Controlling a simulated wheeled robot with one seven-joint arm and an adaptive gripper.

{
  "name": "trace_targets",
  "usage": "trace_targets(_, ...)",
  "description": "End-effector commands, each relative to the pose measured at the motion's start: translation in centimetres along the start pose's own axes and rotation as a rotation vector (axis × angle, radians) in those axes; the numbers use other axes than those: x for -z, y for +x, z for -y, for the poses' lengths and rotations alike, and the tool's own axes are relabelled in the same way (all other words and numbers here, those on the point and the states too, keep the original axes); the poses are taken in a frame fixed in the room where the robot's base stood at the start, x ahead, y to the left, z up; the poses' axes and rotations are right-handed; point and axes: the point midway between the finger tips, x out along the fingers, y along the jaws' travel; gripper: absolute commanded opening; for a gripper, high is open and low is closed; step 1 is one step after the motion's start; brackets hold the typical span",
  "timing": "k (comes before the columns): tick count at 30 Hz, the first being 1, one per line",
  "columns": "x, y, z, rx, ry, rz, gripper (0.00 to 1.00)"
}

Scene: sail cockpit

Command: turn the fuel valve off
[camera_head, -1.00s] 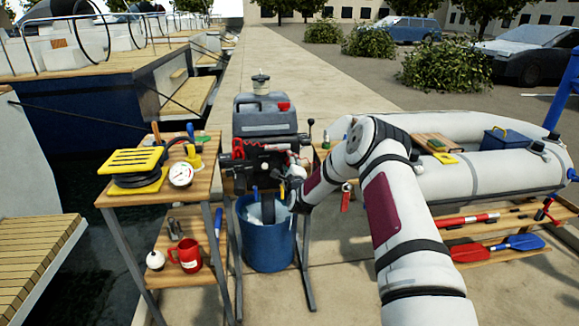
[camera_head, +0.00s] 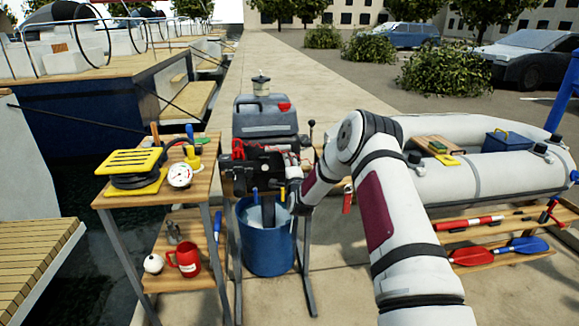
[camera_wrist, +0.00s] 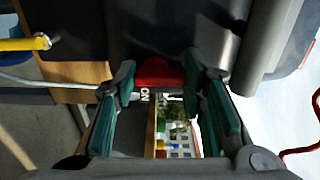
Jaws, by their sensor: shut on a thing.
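The fuel valve's red handle (camera_wrist: 158,72) shows in the wrist view between the fingertips of my gripper (camera_wrist: 160,78). The two green-padded fingers are shut on it from both sides. A small white label reading "ON" lies just beside the handle. In the head view, my gripper (camera_head: 286,192) is at the front right of the dark engine panel (camera_head: 252,164), mostly hidden behind my wrist. The valve handle cannot be made out there.
A blue bucket (camera_head: 268,245) stands below the panel. A wooden side table (camera_head: 205,170) with a yellow-topped item stands to the left. An inflatable boat (camera_head: 480,172) lies to the right.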

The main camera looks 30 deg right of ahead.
Motion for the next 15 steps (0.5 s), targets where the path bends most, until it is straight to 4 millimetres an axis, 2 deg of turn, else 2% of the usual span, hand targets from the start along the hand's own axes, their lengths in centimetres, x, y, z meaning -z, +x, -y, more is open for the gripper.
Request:
trace_targets(8, -0.16, 0.01, 0.02, 0.0, -0.002, 0.003, 0.1)
trace_targets(9, -0.16, 0.01, 0.01, 0.0, -0.002, 0.003, 0.45)
trace_targets(11, -0.15, 0.0, 0.01, 0.0, -0.001, 0.003, 0.58)
trace_targets(15, -0.1, 0.0, -0.01, 0.0, -0.001, 0.002, 0.58)
